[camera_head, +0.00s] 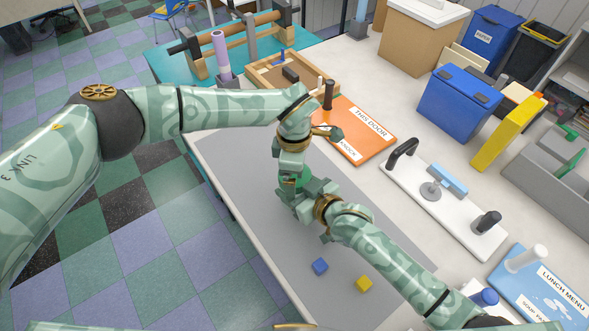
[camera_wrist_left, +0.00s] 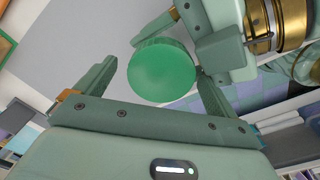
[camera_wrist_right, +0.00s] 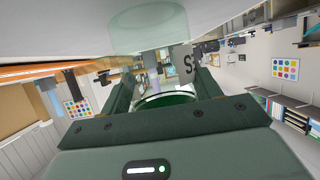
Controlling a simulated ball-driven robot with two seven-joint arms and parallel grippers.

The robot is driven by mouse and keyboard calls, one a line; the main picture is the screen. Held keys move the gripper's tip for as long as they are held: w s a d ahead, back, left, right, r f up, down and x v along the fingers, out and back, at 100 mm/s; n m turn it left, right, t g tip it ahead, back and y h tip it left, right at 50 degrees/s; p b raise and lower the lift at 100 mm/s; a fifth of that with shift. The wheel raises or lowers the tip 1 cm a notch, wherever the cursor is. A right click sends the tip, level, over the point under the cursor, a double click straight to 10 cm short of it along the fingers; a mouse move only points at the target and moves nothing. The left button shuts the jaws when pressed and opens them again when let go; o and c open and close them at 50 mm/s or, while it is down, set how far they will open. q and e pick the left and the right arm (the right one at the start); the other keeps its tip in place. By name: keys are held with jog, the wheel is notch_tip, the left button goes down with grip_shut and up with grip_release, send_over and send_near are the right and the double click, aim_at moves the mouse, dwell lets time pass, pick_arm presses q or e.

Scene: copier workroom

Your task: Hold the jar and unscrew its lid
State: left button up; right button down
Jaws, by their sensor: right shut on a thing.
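The jar has a round green lid (camera_wrist_left: 163,72), seen from above in the left wrist view. In the head view only a green patch of the jar (camera_head: 291,183) shows between my grippers. My left gripper (camera_head: 290,173) is above it, pointing down. Its fingers stand open on either side of the lid, with a gap at the left finger; the right finger is close, contact unclear. My right gripper (camera_head: 299,198) comes in from the side and is shut on the jar. In the right wrist view the clear, greenish jar (camera_wrist_right: 150,27) extends beyond the fingers. Most of the jar is hidden.
A grey mat (camera_head: 240,180) covers the table's left part. An orange sign (camera_head: 352,125), a wooden tray (camera_head: 262,78) and a white board with handles (camera_head: 410,188) stand behind and right.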

pick_arm(q)
notch_tip(320, 180, up, 4)
jog(key=shift+s+d+r, duration=0.1)
jog(key=shift+r, duration=0.05)
jog(key=shift+c, duration=0.4)
jog(key=shift+w+r, duration=0.2)
jog(key=shift+r, duration=0.3)
jog(key=shift+w+r, duration=0.2)
jog(key=shift+r, duration=0.25)
jog(key=m, duration=0.2)
jog(key=r+m, duration=0.1)
jog(key=m, duration=0.1)
jog(key=shift+r, duration=0.2)
jog(key=m, duration=0.4)
jog(key=shift+s+r+m, duration=0.15)
jog(key=shift+s+m, duration=0.15)
jog(key=shift+s, duration=0.05)
jog(key=shift+f+m, duration=0.25)
jog(key=shift+m, duration=0.05)
notch_tip(320, 180, down, 8)
jog(key=shift+r, duration=0.25)
